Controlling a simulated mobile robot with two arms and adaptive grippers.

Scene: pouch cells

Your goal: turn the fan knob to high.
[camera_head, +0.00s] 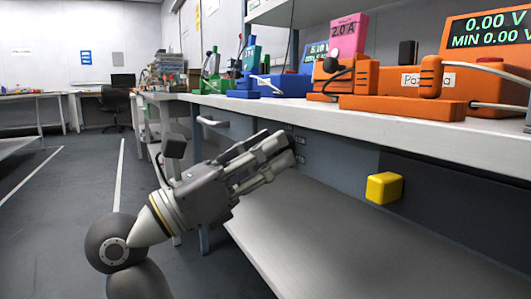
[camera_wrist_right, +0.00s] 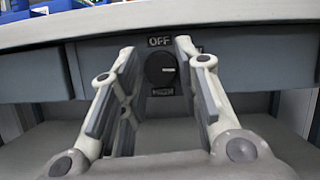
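The fan knob (camera_wrist_right: 161,70) is a round black dial on the grey panel under the bench top. In the right wrist view an OFF label (camera_wrist_right: 160,41) is above it and a HIGH label (camera_wrist_right: 163,92) is below it; I cannot clearly tell where its pointer stands. My right gripper (camera_wrist_right: 157,58) is open, with one finger on each side of the knob in that view; contact cannot be told. In the head view my right gripper (camera_head: 283,151) reaches toward the panel and hides the knob. My left gripper is not in view.
The white bench top (camera_head: 400,130) overhangs the panel. Orange, blue and green devices stand on it, with a pink 2.0 A box (camera_head: 348,35). A yellow block (camera_head: 384,187) sits on the panel at right. A grey lower shelf (camera_head: 330,245) lies below.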

